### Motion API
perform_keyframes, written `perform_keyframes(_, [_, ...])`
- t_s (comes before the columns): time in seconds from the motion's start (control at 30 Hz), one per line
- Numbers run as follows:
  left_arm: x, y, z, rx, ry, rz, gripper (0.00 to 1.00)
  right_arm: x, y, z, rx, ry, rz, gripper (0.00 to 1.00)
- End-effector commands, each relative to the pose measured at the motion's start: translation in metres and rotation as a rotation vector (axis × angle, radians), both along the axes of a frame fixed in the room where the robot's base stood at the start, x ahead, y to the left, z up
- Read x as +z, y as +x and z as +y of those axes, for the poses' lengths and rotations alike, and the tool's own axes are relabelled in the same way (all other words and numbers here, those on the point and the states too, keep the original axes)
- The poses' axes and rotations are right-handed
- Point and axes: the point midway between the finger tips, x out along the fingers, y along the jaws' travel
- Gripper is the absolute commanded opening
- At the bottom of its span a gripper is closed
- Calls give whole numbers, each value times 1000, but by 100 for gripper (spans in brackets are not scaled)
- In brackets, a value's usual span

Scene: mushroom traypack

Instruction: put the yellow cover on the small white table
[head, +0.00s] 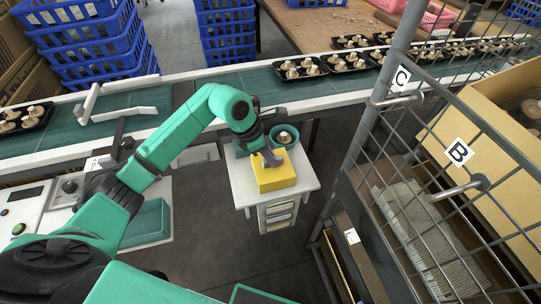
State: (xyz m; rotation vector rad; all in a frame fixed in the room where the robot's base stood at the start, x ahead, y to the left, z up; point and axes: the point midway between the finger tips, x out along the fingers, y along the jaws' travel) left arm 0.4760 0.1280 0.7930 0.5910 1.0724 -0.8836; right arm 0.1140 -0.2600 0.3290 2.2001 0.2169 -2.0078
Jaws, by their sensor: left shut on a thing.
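The yellow cover (275,178) is a box-like block over the small white table (243,193), near the table's middle and front. My left gripper (271,158) reaches in from the left and is shut on the top of the yellow cover. I cannot tell whether the cover's underside touches the tabletop. The gripper hides part of the cover's top. My right gripper is not in view.
A teal bowl (285,136) with a mushroom stands at the table's back. A green conveyor (240,88) with black mushroom trays runs behind. A grey wire rack (405,130) stands to the right. Blue crates (95,45) are stacked at the back left.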

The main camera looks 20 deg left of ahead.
Motion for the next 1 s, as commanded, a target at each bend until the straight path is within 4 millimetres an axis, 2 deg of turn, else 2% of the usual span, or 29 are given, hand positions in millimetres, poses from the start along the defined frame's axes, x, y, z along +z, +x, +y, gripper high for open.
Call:
perform_keyframes(0.13, [-4, 0, 0, 0, -1, -1, 0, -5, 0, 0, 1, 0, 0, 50])
perform_keyframes(0.17, [-3, 0, 0, 0, 0, 0, 30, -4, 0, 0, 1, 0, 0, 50])
perform_keyframes(0.2, [-3, 0, 0, 0, 0, 0, 45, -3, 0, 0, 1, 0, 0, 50])
perform_keyframes(0.23, [-3, 0, 0, 0, 0, 1, 52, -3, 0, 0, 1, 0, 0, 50])
perform_keyframes(0.5, [-2, 0, 0, 0, 0, 1, 52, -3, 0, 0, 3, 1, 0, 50])
perform_keyframes(0.63, [7, 0, 2, 1, 0, -2, 52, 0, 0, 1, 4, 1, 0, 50])
perform_keyframes(0.77, [32, -6, 12, 0, 3, -5, 52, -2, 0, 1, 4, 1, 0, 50])
perform_keyframes(1.0, [92, -19, 32, 1, 2, -5, 52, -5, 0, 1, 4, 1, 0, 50])
